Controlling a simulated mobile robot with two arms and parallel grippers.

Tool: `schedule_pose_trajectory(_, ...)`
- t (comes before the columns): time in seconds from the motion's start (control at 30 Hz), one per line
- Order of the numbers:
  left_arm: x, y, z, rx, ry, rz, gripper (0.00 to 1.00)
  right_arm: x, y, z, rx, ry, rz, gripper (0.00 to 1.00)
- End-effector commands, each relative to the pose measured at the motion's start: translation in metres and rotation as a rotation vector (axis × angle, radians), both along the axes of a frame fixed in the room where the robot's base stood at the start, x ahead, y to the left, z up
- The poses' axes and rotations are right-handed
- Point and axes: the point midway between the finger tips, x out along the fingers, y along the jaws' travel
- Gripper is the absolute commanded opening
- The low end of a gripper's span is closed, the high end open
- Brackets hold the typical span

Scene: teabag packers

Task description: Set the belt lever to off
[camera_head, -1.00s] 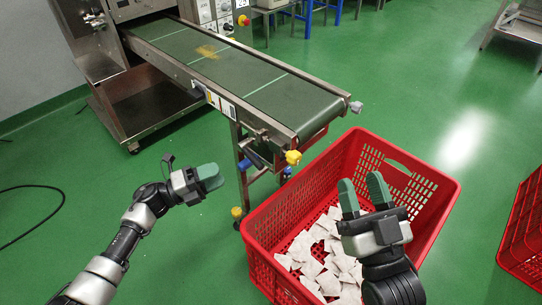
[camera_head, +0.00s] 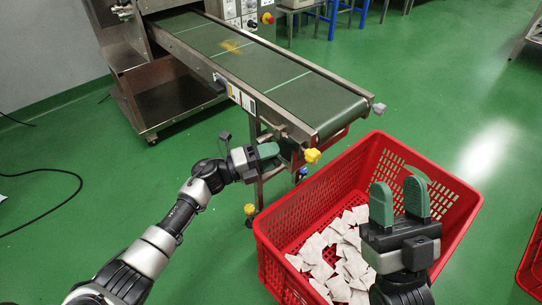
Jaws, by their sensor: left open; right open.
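The conveyor (camera_head: 315,96) has a green belt in a steel frame. A dark handle-like part (camera_head: 217,85) sits on its near side beside a label plate (camera_head: 241,99); it may be the belt lever, but I cannot tell its setting. My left gripper (camera_head: 266,151) is by the near side of the conveyor's right end, left of a yellow knob (camera_head: 312,155). Its fingers overlap in the picture, and it holds nothing visible. My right gripper (camera_head: 400,199) is open and empty, with fingers apart, over the right part of the red crate in the picture.
The red crate (camera_head: 455,207) holds several white teabags (camera_head: 335,255) and stands by the conveyor's end. A control panel with a red button (camera_head: 267,18) is behind the conveyor. A cable (camera_head: 70,190) lies on the left floor. Another red crate (camera_head: 531,268) is at the right edge.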

Motion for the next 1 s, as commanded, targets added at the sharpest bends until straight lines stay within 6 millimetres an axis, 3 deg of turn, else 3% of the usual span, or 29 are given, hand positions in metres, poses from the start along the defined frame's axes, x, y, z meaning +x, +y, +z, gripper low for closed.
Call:
schedule_pose_trajectory(0.1,0.0,0.0,0.0,0.0,0.0,0.0,0.47,0.0,0.0,0.0,0.0,0.001,0.0,0.43)
schedule_pose_trajectory(0.4,0.0,0.0,0.0,0.0,0.0,0.0,0.01,0.0,0.0,0.0,0.0,0.001,0.0,0.43)
schedule_pose_trajectory(0.77,0.0,0.001,0.001,-0.011,0.012,0.0,0.0,0.002,0.001,0.0,-0.004,0.013,0.0,0.43)
schedule_pose_trajectory(1.0,0.0,0.0,0.007,-0.08,0.083,0.001,0.0,0.016,0.001,-0.01,-0.046,0.152,-0.009,0.43)
